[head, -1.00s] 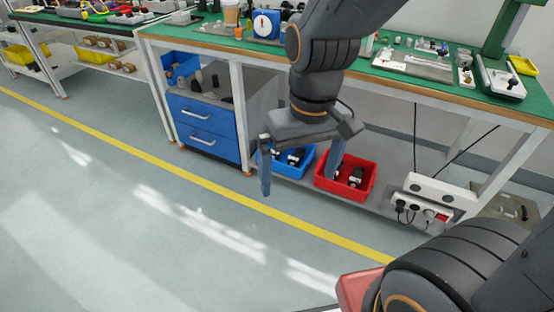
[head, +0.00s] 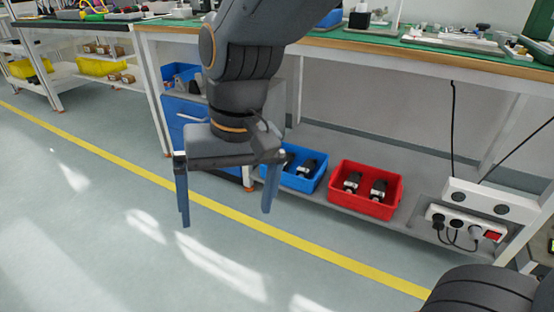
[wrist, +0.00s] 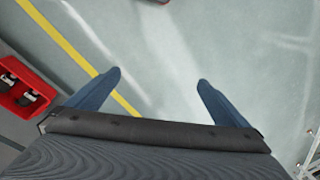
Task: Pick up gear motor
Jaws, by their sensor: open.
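Black and silver gear motors lie in two bins on the low shelf under the bench. The red bin (head: 364,207) holds two motors, a left one (head: 352,182) and a right one (head: 379,189). The blue bin (head: 299,183) to its left holds motors too, one of them (head: 307,168) plain to see, partly hidden by my gripper. My gripper (head: 226,217) is open and empty, pointing down over the floor, in front of and left of the bins in the head view. In the wrist view its fingers (wrist: 160,82) are apart with bare floor between them, and the red bin (wrist: 27,88) is at the left edge.
A power strip (head: 462,229) with plugs and cables is right of the red bin. The green bench top (head: 480,58) overhangs the shelf, with legs at the sides. A blue drawer cabinet (head: 180,118) stands behind my arm. The floor (head: 100,230) in front is clear.

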